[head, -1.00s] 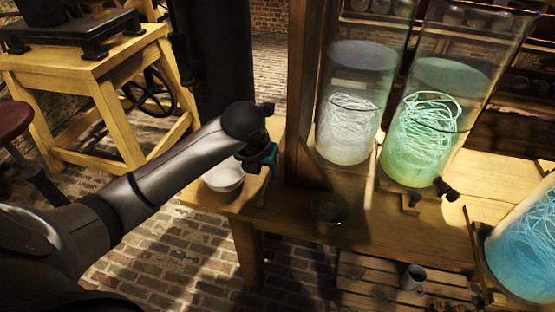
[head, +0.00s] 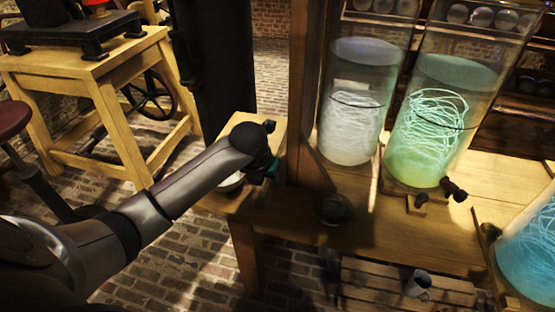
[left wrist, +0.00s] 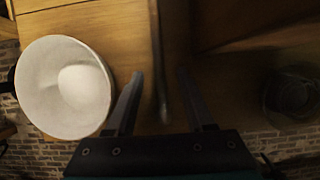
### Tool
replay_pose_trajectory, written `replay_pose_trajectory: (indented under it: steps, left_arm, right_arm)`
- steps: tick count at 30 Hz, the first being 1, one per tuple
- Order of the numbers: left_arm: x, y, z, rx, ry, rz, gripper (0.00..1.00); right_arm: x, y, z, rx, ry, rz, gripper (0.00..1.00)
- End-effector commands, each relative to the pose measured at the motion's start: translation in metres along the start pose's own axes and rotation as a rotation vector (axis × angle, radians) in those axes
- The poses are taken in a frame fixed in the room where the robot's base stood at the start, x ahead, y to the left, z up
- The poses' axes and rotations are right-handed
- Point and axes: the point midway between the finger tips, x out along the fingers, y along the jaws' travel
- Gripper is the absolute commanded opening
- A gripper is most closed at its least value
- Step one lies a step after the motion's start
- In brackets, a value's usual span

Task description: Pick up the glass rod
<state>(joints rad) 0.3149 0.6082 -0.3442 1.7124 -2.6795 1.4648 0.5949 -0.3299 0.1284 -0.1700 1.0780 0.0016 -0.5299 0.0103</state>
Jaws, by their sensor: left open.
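My left gripper (head: 268,172) is over the left end of the wooden bench, beside the tall post. In the left wrist view its two fingers (left wrist: 160,95) are apart, pointing at the bench top. A thin, dark-edged streak (left wrist: 158,62) runs down the picture between the fingers. It looks like the glass rod, blurred, and I cannot tell how high it lies. The fingers are not closed on it. In the head view the gripper and arm hide that spot, and I make out no rod there. My right gripper is not in view.
A white bowl (left wrist: 66,100) sits just left of the fingers; it is mostly hidden in the head view (head: 230,182). A small dark round vessel (head: 333,209) stands to the right. Tall glass jars (head: 352,115) with glowing coils stand behind. A mug (head: 417,283) is lower right.

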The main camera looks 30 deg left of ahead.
Motion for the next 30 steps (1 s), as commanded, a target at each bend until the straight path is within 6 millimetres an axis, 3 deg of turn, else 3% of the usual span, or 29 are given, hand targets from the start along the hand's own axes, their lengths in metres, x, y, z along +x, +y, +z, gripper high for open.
replay_pose_trajectory:
  steps: [12,26,30]
  left_arm:
    - [0.007,0.0001,0.0006,0.0,-0.001,0.0,0.53]
    - [0.0071,0.0001,0.0003,0.0,-0.001,0.001,0.01]
    - [0.0071,0.0002,0.0002,0.0,-0.001,0.001,0.0]
  right_arm:
    - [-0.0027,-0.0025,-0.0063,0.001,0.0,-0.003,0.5]
    - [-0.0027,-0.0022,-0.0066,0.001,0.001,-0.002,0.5]
    - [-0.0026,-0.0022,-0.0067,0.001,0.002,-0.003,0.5]
